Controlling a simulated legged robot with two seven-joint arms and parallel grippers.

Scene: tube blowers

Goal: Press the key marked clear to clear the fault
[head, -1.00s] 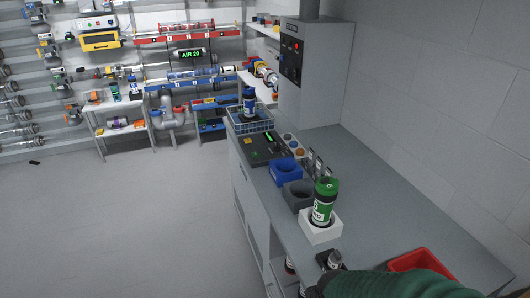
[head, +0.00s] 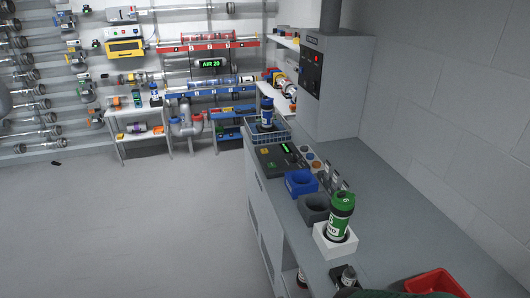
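A dark control panel (head: 278,163) with a small green display lies on the grey counter, behind the blue cup holder. A second dark panel (head: 312,72) with a lit red light is on the grey cabinet at the back. The lettering on both panels is too small to read, so I cannot tell which key is marked clear. Only a green strip of my arm shows at the bottom right edge. Neither gripper is in view.
On the counter (head: 400,215) stand a blue holder (head: 301,184), a dark grey holder (head: 314,209), and a white holder (head: 335,242) with a green canister (head: 341,213). A wire basket (head: 268,133) holds a blue canister (head: 267,112). A red tray (head: 436,283) is near right.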

